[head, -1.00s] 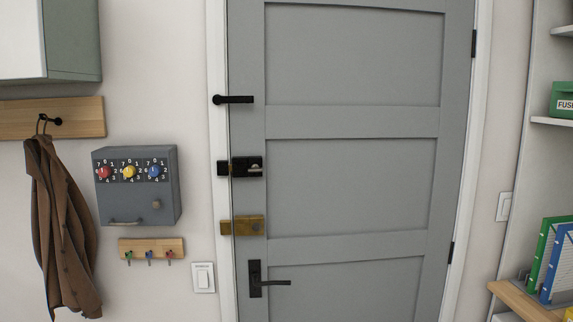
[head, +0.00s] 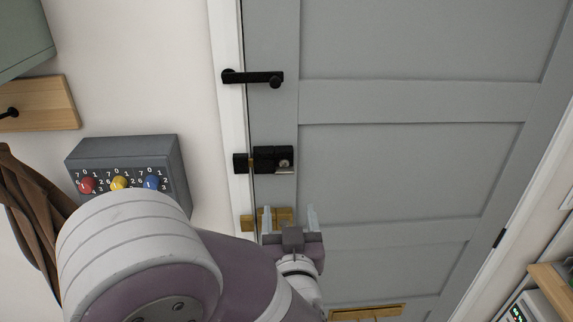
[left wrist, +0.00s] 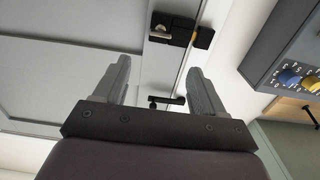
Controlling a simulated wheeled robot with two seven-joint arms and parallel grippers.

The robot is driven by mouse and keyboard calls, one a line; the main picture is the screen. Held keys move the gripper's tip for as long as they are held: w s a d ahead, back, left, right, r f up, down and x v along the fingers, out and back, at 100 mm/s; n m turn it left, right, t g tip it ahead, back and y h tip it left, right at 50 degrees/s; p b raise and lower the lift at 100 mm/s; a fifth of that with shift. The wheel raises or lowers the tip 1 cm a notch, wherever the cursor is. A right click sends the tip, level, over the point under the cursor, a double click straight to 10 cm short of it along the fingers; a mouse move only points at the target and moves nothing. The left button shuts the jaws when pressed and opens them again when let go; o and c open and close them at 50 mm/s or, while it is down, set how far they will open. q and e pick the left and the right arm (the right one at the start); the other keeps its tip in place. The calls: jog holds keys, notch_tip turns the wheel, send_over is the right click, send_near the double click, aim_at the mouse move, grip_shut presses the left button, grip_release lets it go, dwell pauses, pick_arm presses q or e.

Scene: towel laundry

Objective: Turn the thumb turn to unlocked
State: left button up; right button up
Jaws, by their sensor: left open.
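A black lock case (head: 264,160) on the door's left edge carries a small silver thumb turn (head: 284,163). In the left wrist view the lock case (left wrist: 181,30) and its thumb turn (left wrist: 161,30) show near the top, beyond the fingers. My left gripper (head: 289,213) is open and empty, below the lock in the head view and apart from it. In the left wrist view its fingers (left wrist: 158,68) are spread with nothing between them. The thumb turn's exact angle is too small to tell. My right gripper is not in view.
The grey door (head: 400,165) looks closed. A black latch bar (head: 252,77) sits above the lock, and a brass lock (head: 247,223) below it is partly hidden by my gripper. A grey box with coloured dials (head: 125,150) hangs left, partly behind my arm. A brown coat hangs far left.

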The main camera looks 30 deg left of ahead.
aim_at(285, 174)
pick_arm(q)
jog(key=p+x, duration=0.1)
jog(key=x, duration=1)
jog(key=shift+w+a, duration=0.1)
jog(key=shift+w, duration=0.15)
jog(key=shift+w+a+f, duration=0.25)
jog(key=shift+w, duration=0.2)
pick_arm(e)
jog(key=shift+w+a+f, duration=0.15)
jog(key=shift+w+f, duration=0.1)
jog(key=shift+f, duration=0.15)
pick_arm(q)
jog(key=shift+c, duration=0.3)
jog(key=c, duration=1)
